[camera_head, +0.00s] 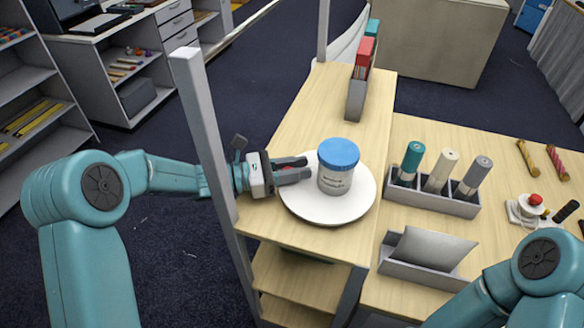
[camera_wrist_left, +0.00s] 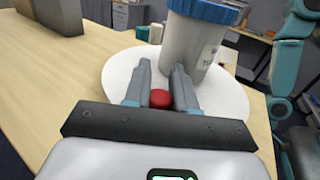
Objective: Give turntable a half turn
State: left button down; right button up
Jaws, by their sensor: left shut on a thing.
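The turntable is a round white disc (camera_head: 310,206) on the wooden table, also in the left wrist view (camera_wrist_left: 117,68). A grey jar with a blue lid (camera_head: 335,182) stands upright on it; the jar's lower part shows in the left wrist view (camera_wrist_left: 188,44). A red knob (camera_wrist_left: 160,98) stands near the disc's rim. My left gripper (camera_head: 305,168) reaches over the disc's left edge and is shut on the red knob, which sits between its fingers in the left wrist view (camera_wrist_left: 160,76). My right gripper is outside the views.
A holder with several bottles (camera_head: 432,200) and a grey tray with a card (camera_head: 425,268) stand right of the turntable. A narrow rack with red and teal items (camera_head: 357,98) is behind. A grey post (camera_head: 205,135) rises beside my left arm.

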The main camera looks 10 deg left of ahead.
pick_arm(q)
jog(key=shift+a, duration=0.1)
jog(key=c, duration=1)
grip_release()
jog(key=shift+s+a+f, duration=0.1)
jog(key=shift+a, duration=0.1)
jog(key=shift+b+v, duration=1.9)
jog(key=shift+v, duration=6)
